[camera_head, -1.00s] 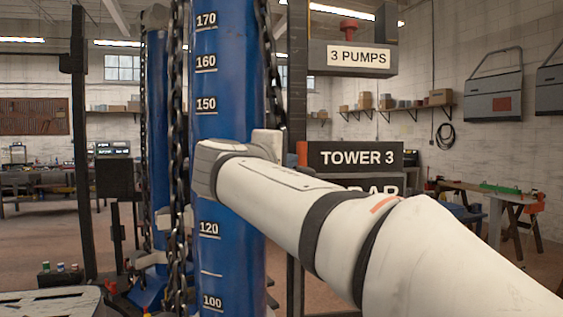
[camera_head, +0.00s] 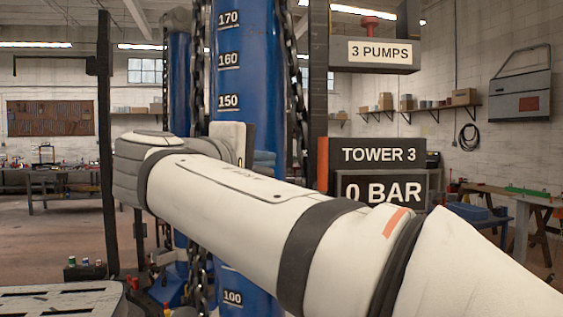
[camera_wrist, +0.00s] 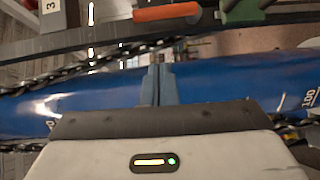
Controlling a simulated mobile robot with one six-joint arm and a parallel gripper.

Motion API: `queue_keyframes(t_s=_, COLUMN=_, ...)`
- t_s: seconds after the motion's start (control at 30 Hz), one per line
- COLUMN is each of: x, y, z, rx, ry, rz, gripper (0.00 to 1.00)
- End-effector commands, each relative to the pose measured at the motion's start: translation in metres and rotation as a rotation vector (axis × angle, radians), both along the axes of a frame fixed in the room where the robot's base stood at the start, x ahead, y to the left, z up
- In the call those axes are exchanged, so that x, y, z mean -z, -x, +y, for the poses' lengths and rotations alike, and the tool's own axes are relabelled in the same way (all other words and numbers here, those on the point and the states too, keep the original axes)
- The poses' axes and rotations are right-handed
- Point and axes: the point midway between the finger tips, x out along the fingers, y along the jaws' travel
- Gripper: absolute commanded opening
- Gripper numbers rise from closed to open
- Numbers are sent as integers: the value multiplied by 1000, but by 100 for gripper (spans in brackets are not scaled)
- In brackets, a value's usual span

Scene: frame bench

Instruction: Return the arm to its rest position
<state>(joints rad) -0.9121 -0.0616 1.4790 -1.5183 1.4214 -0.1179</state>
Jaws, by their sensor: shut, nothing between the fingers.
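My arm (camera_head: 240,205) reaches from the lower right across the head view, in front of the blue tower (camera_head: 243,75) with its height scale. In the wrist view my gripper (camera_wrist: 159,68) has its two blue-grey fingers together, with nothing between them. The fingers stand out against the blue tower (camera_wrist: 100,95), which lies sideways across that view. I cannot tell the gap between fingertips and tower. In the head view the fingers are mostly hidden by the wrist.
Dark chains (camera_head: 197,70) hang beside the tower. A sign reading TOWER 3 (camera_head: 378,156) stands right of it above a 0 BAR display (camera_head: 382,190). A 3 PUMPS label (camera_head: 380,52) is higher up. A dark post (camera_head: 105,130) stands left. A slotted plate (camera_head: 60,302) is at lower left.

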Motion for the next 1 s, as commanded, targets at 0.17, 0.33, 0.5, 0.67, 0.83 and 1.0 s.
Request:
queue_keyframes(t_s=0.17, x=0, y=8, z=4, rx=1, ry=0, rz=0, gripper=0)
queue_keyframes(t_s=0.33, x=0, y=9, z=3, rx=2, ry=0, rz=0, gripper=0)
queue_keyframes(t_s=0.5, x=1, y=7, z=2, rx=4, ry=-2, rz=5, gripper=0)
queue_keyframes(t_s=0.67, x=38, y=-4, z=-27, rx=27, ry=-43, rz=113, gripper=0)
queue_keyframes(t_s=0.83, x=135, y=-6, z=-96, rx=100, ry=-215, rz=363, gripper=0)
queue_keyframes(t_s=1.0, x=243, y=32, z=-159, rx=229, ry=-516, rz=586, gripper=0)
